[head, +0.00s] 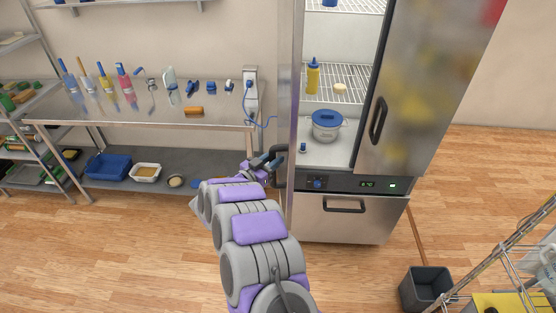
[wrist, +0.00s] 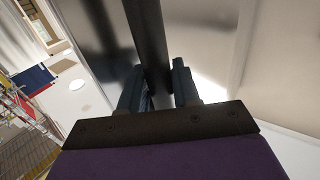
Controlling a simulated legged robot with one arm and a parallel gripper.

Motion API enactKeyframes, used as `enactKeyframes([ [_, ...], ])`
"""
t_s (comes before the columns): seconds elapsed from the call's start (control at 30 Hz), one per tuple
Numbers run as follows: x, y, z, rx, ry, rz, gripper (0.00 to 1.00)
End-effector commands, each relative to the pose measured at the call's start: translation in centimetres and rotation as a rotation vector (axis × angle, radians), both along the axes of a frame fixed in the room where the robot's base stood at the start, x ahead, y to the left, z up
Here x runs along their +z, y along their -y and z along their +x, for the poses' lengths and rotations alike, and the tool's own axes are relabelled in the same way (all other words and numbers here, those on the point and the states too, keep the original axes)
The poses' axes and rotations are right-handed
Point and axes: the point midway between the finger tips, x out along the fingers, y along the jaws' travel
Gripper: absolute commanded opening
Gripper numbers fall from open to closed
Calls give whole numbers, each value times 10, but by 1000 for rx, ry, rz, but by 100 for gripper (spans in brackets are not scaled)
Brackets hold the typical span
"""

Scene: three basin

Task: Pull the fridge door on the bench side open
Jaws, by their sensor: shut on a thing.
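The steel fridge has its bench-side door (head: 292,110) standing wide open, seen nearly edge-on in the head view. That door's black handle (head: 280,168) is on the side facing the bench. My gripper (head: 268,163) is at this handle. In the wrist view the dark handle bar (wrist: 150,40) runs between the two fingers of my gripper (wrist: 159,88), which are shut on it. The other fridge door (head: 430,85), with its own black handle (head: 378,120), looks closed.
Inside the fridge are a yellow bottle (head: 313,77) and a blue-lidded pot (head: 326,125). A steel bench (head: 150,117) with bottles and tools stands left, close to the open door. A dark bin (head: 427,287) and wire rack (head: 525,255) stand lower right. Bare wood floor lies in front.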

Motion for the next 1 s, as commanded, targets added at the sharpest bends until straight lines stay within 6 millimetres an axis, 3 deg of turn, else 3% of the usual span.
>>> enactKeyframes([
  [0.37, 3, 0, 1, 1, 5, 1, 0],
  [0.4, 2, 0, 1, 1, 4, 0, 33],
  [0.53, 2, 0, 0, 0, 3, 1, 45],
  [0.83, 0, -2, -1, 0, 1, 1, 45],
  [1.0, -1, -15, -12, 4, -1, 1, 45],
])
